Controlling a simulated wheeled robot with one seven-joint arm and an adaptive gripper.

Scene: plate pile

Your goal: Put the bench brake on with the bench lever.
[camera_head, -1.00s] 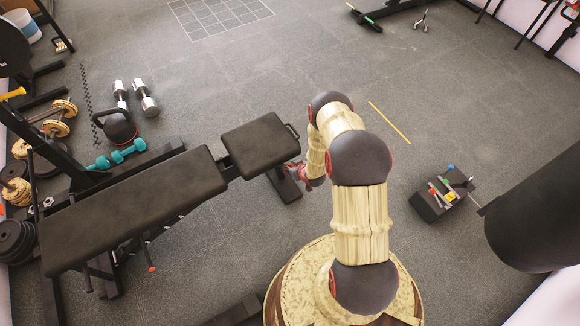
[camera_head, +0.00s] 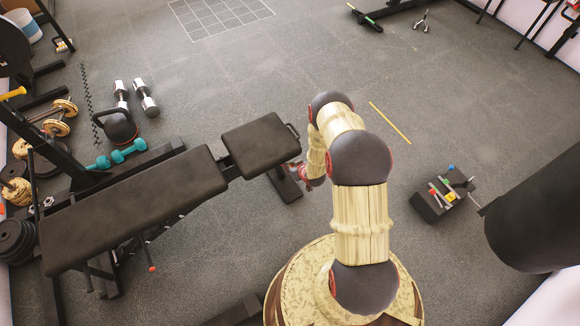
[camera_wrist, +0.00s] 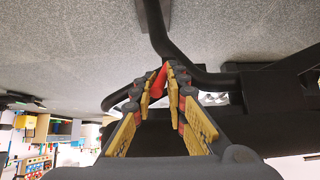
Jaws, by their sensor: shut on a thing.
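The bench (camera_head: 130,212) has a black padded top and a separate seat pad (camera_head: 258,145) at its right end. My gripper (camera_wrist: 163,82) is shut on a small red piece (camera_wrist: 157,83), which looks like the grip of the bench lever. The fingers hide most of this piece. Black bent tubes of the bench frame pass just beyond and beside the fingertips in the wrist view. In the head view my gripper is mostly hidden, low at the right edge of the seat pad. The brake itself cannot be made out.
A black foot bar (camera_head: 285,184) lies on the floor below the seat end. A red-tipped rod (camera_head: 152,268) sticks out under the bench. A kettlebell (camera_head: 118,128) and dumbbells stand behind it. A black box with tools (camera_head: 440,200) sits at right. Floor behind the seat is clear.

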